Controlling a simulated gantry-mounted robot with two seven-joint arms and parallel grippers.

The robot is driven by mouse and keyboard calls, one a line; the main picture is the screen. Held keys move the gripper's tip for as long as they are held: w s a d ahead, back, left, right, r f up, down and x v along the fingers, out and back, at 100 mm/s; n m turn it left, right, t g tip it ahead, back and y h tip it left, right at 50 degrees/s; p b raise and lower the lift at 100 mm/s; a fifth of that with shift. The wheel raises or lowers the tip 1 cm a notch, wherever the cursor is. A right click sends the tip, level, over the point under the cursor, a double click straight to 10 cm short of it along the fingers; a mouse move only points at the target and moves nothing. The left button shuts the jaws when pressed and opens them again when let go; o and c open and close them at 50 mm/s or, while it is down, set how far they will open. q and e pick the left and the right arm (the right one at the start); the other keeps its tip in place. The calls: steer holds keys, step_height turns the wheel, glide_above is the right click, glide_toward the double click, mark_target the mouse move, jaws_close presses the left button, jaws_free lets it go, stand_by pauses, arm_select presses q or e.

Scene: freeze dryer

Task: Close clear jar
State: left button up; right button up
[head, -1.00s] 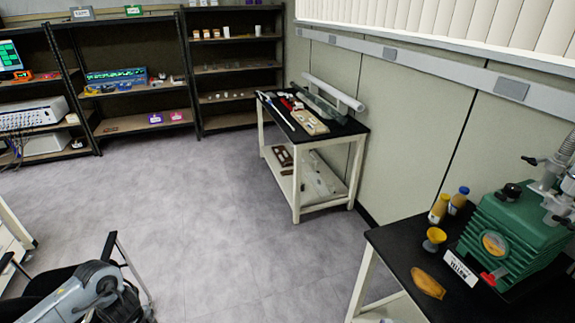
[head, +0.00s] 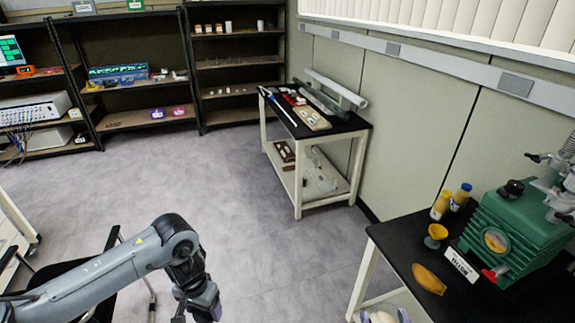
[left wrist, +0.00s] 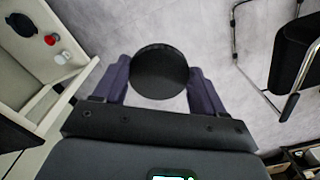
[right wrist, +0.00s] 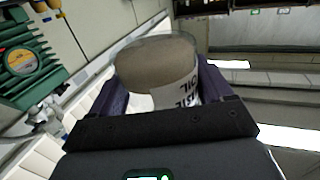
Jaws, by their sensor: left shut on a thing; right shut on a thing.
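A black round lid (left wrist: 160,73) sits between the purple fingers of my left gripper (left wrist: 158,84), which is shut on it. In the head view my left gripper (head: 197,306) hangs over the floor at the bottom, and the lid is not clearly visible there. My right gripper (right wrist: 156,92) is shut on a clear jar (right wrist: 152,45) with brownish contents and a white label with black letters. In the head view only the fingertips of my right gripper (head: 384,317) show at the bottom edge, well to the right of the left gripper. Jar and lid are apart.
A black-topped table (head: 400,250) at the right holds a green pump (head: 515,235), bottles and a yellow cup (head: 435,236). A second table (head: 318,130) stands by the wall. A black chair (head: 100,270) is at lower left. Open floor (head: 270,240) lies between.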

arm_select(q)
steer(key=shift+s+d+n, duration=0.15)
steer(key=shift+d+n, duration=0.05)
steer(key=shift+n, duration=0.7)
arm_select(e)
steer(key=shift+a+f, duration=0.15)
arm_select(q)
steer(key=shift+r+n+p, duration=0.3)
steer(key=shift+r+n, duration=0.05)
steer(key=shift+n, duration=0.35)
arm_select(e)
steer(key=shift+w+r, duration=0.1)
steer(key=shift+r, duration=0.1)
arm_select(q)
steer(key=s+r+p, duration=0.4)
steer(key=r+p, duration=1)
steer(key=p, duration=0.1)
steer(key=s+r+p, duration=0.4)
steer(key=r+p, duration=1)
steer(key=p, duration=0.2)
steer(key=shift+s+r+p, duration=0.15)
steer(key=shift+s+p, duration=0.15)
steer(key=shift+s, duration=0.05)
arm_select(e)
step_height(320, 180, up, 22)
steer(key=s, duration=0.2)
steer(key=shift+s+f, duration=0.1)
